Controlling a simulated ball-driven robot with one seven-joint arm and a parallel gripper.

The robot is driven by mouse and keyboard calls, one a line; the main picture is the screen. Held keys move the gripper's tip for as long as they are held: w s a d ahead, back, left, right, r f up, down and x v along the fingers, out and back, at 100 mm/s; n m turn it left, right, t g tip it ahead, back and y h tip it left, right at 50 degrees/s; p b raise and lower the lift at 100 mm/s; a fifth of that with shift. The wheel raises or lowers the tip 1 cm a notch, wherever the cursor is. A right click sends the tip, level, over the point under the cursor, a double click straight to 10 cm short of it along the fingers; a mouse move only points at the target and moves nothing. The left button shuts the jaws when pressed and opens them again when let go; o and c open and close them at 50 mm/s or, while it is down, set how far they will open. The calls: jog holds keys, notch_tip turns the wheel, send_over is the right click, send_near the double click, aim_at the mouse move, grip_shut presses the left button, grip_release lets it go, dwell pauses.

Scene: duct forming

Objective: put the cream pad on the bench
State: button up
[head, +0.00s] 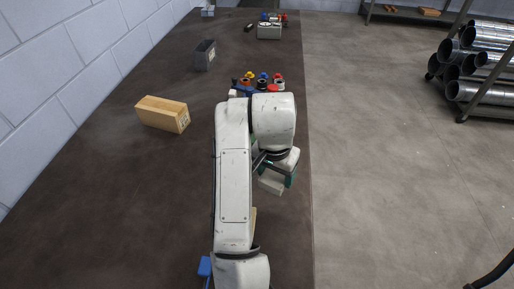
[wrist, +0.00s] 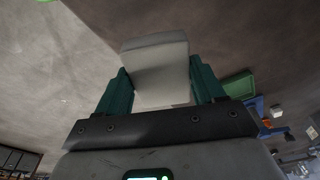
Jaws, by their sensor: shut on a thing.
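The cream pad (head: 270,187) is a pale block hanging from my gripper (head: 276,173) in the head view, near the right edge of the bench (head: 130,215). In the wrist view the pad (wrist: 157,72) sits between the two teal fingers of my gripper (wrist: 160,80), which is shut on it. The bench is a long dark brown top. I cannot tell how high the pad is above it. My arm hides part of the bench.
A wooden block (head: 162,114) and a dark grey box (head: 205,55) stand on the bench's left side. Several coloured-capped items (head: 263,81) stand beyond my arm. A blue thing (head: 205,267) is at the near edge. The bench's left middle is clear. Metal ducts (head: 485,60) fill a rack at right.

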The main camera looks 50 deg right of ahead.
jog(key=w+d+f, duration=0.8)
jog(key=shift+w+f+b, duration=0.1)
jog(key=shift+b, duration=0.2)
jog(key=shift+w+d+f, duration=0.25)
jog(key=shift+f, duration=0.15)
jog(key=shift+w+d+f+p, duration=0.15)
jog(key=shift+f+p, duration=0.35)
jog(key=shift+f, duration=1.3)
jog(key=shift+f, duration=0.1)
jog(key=o, duration=1)
jog(key=shift+o, duration=0.2)
notch_tip(320, 180, up, 12)
jog(key=a+b, duration=0.1)
jog(key=shift+s+a+b, duration=0.25)
jog(key=shift+a+b, duration=0.05)
jog(key=shift+a, duration=0.1)
